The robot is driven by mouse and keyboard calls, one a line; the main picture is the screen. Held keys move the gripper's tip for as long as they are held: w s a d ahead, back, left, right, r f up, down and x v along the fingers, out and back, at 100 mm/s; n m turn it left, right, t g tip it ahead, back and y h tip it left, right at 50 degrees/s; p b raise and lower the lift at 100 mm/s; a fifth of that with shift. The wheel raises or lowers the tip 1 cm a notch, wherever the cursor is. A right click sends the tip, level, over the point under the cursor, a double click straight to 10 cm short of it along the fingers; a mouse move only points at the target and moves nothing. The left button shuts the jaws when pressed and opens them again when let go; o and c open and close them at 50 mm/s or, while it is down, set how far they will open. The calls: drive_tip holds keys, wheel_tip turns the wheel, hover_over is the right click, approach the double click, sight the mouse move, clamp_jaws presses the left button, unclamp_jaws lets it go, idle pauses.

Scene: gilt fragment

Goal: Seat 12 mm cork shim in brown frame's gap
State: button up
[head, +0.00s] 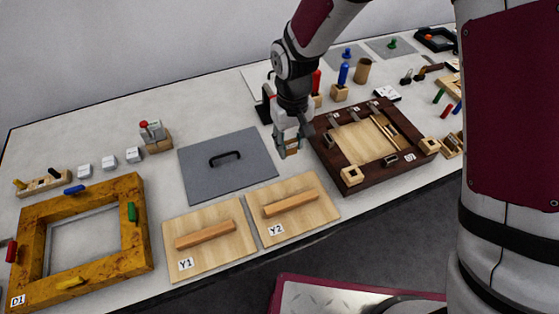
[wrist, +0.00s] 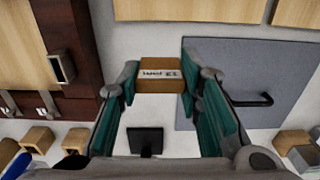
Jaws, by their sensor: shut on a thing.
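My gripper (head: 287,138) is shut on the cork shim (wrist: 160,76), a small brown block with a white label that seems to read 12 mm. In the head view the shim (head: 292,151) hangs between the fingertips, just left of the dark brown frame (head: 327,153). The frame lies flat on the table, with a pale wooden panel (head: 358,145) inside it and thin strips near its right side. In the wrist view the frame (wrist: 82,45) is at the left, apart from the shim. I cannot make out the gap clearly.
A grey board with a black handle (head: 200,175) lies left of my gripper. Wooden lids Y1 (head: 185,262) and Y2 (head: 310,211) lie in front. A yellow frame (head: 135,255) is at far left. Wooden blocks and a blue peg (head: 343,74) stand behind the brown frame.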

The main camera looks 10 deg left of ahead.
sight(291, 141)
drive_tip(key=shift+f+p, duration=0.4)
drive_tip(key=shift+f, duration=2.95)
drive_tip(key=shift+f, duration=0.1)
drive_tip(key=o, duration=0.9)
wheel_tip(291, 141, up, 12)
drive_tip(key=shift+d+r+b, duration=0.1)
drive_tip(key=shift+r+b, duration=0.05)
drive_tip(key=shift+b, duration=0.65)
